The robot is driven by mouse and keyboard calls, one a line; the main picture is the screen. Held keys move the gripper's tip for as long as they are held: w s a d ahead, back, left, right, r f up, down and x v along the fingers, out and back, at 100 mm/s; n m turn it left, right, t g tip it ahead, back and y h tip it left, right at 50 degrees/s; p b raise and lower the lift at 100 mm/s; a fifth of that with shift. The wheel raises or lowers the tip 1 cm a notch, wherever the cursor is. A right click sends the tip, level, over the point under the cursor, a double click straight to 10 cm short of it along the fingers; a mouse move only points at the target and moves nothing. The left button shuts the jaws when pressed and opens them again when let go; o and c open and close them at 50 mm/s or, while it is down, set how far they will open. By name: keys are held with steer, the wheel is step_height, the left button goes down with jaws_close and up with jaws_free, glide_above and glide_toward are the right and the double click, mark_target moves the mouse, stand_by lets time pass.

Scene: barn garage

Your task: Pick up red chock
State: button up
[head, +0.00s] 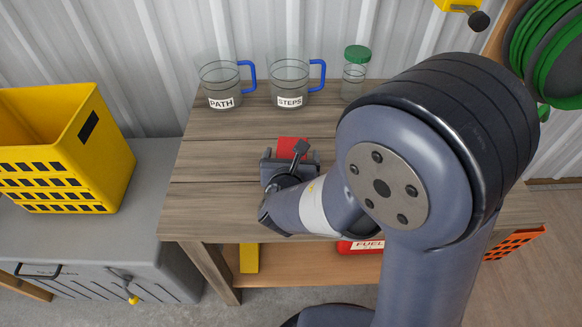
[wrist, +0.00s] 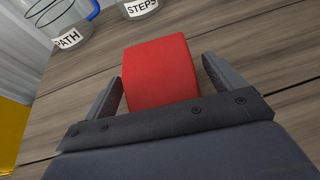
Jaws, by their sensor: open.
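The red chock (head: 291,147) lies on the wooden bench top, and my arm partly hides it in the head view. In the wrist view the red chock (wrist: 158,72) sits between my two open fingers, with its near end hidden behind the gripper body. My gripper (head: 290,160) is open around it, low over the bench; in the wrist view its fingers (wrist: 160,75) stand left and right of the chock. A narrow gap shows on the right side; I cannot tell whether the left finger touches it.
Behind the chock stand a clear PATH jug (head: 221,84), a clear STEPS jug (head: 290,82) and a green-lidded jar (head: 355,72). A yellow crate (head: 60,150) stands left on a grey chest (head: 150,225). A red FUEL container (head: 362,246) sits below the bench top (head: 200,195).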

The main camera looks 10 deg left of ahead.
steer(key=shift+w+f, duration=0.15)
steer(key=shift+w, duration=0.2)
steer(key=shift+c, duration=0.2)
steer(key=c, duration=1.4)
steer(key=shift+c, duration=0.2)
